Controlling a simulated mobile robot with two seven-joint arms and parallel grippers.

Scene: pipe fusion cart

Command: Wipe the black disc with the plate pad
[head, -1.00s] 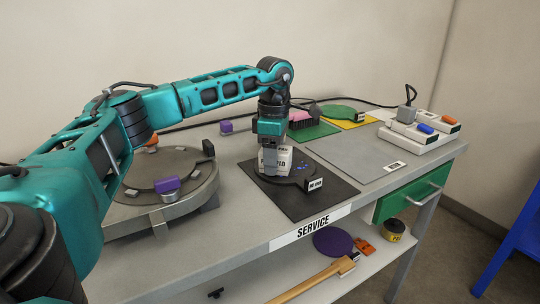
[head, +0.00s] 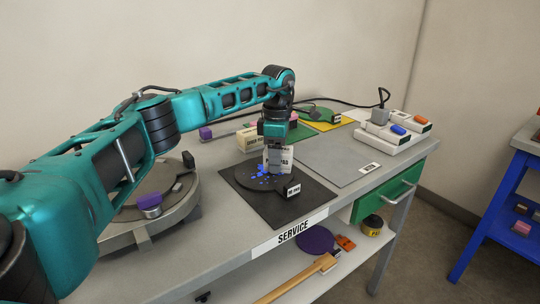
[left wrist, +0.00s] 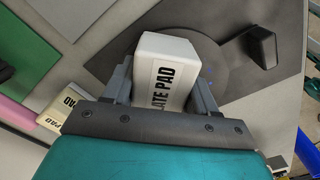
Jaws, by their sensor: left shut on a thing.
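The black disc (head: 246,182) lies on a dark square mat (head: 304,204) on the grey bench, with bright blue specks on its top and a small labelled block at its front right edge. My left gripper (head: 275,150) is shut on the white plate pad (head: 285,158), over the back right part of the disc. In the left wrist view the plate pad (left wrist: 168,68) sits between the two fingers, with the disc (left wrist: 212,62) behind it. I cannot tell whether the pad touches the disc. The right gripper is not in view.
A second, cream pad (head: 247,140) lies behind the mat. A round metal fixture (head: 150,222) with a purple-topped knob stands to the left. A grey mat (head: 335,150) and white trays (head: 385,132) are to the right. A blue stand (head: 492,210) is at far right.

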